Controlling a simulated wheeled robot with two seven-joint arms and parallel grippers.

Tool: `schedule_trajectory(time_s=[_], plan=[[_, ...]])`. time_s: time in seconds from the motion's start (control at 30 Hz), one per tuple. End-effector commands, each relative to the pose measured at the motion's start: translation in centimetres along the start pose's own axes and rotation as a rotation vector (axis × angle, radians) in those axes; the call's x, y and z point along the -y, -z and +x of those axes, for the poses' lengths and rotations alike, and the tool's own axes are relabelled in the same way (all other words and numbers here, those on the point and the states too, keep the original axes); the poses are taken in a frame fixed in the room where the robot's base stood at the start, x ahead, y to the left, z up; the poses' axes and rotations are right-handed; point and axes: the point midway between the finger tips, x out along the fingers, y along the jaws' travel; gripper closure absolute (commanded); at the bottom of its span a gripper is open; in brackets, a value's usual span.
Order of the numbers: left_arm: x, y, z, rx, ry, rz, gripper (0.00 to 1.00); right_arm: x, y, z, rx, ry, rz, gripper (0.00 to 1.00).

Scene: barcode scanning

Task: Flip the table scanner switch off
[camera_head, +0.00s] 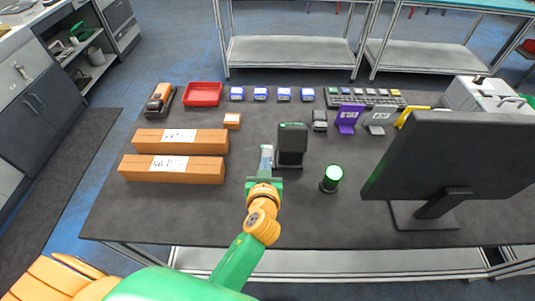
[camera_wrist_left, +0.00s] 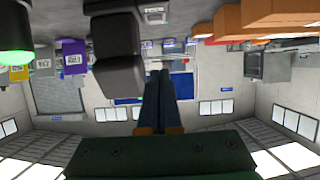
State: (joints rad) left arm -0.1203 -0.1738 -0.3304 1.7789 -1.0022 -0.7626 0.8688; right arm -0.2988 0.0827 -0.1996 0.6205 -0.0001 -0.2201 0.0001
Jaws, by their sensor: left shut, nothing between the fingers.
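The black table scanner (camera_head: 291,146) stands upright on the dark table, with a green strip on its top edge. My left gripper (camera_head: 266,152) is shut and empty, just left of the scanner, pointing toward the back of the table. The left wrist view looks upside down; there the closed fingers (camera_wrist_left: 164,80) show beside the dark scanner body (camera_wrist_left: 118,52). I cannot make out a switch on the scanner, nor whether the fingers touch it. A black cylinder with a lit green top (camera_head: 332,176) stands right of the scanner.
Two long orange boxes (camera_head: 180,141) lie left of the gripper. A small orange box (camera_head: 232,120), a red tray (camera_head: 203,94) and a handheld device (camera_head: 160,100) are behind them. A large monitor (camera_head: 450,150) stands at right. The front left table is clear.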

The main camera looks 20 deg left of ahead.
Motion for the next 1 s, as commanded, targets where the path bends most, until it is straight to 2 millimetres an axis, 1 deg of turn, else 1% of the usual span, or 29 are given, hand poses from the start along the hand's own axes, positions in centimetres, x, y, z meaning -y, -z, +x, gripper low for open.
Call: schedule_trajectory(time_s=[0.07,0.17,0.27,0.37,0.6,0.63,0.7,0.8,1.0], plan=[[0.0,0.0,0.1,0.001,0.001,0.000,1.00,0.0,-0.1,0.1,0.001,0.001,0.000,0.00],[0.0,-0.2,0.9,0.001,0.001,0.001,1.00,0.1,-0.1,0.5,0.001,0.002,0.000,0.00],[0.1,-0.4,2.7,-0.001,0.002,0.002,1.00,0.2,-0.2,1.4,0.002,0.003,0.001,0.00],[0.1,-0.5,5.0,-0.002,0.002,0.003,1.00,0.3,-0.3,2.7,0.002,0.004,0.001,0.00],[0.1,-0.8,10.3,0.000,0.003,0.001,1.00,0.4,-0.6,6.0,0.001,0.005,0.001,0.00],[0.2,-1.1,10.7,0.002,0.003,0.002,1.00,0.4,-0.7,6.5,0.001,0.004,0.001,0.00],[0.2,-2.5,10.8,0.004,0.003,0.003,1.00,0.4,-0.8,7.4,0.001,0.005,0.001,0.00],[0.1,-3.5,11.0,0.004,0.002,0.002,1.00,0.4,-0.8,8.2,0.001,0.005,0.001,0.00],[0.1,-4.1,11.0,0.004,0.002,0.000,1.00,0.4,-0.8,8.5,0.001,0.004,0.001,0.00]])
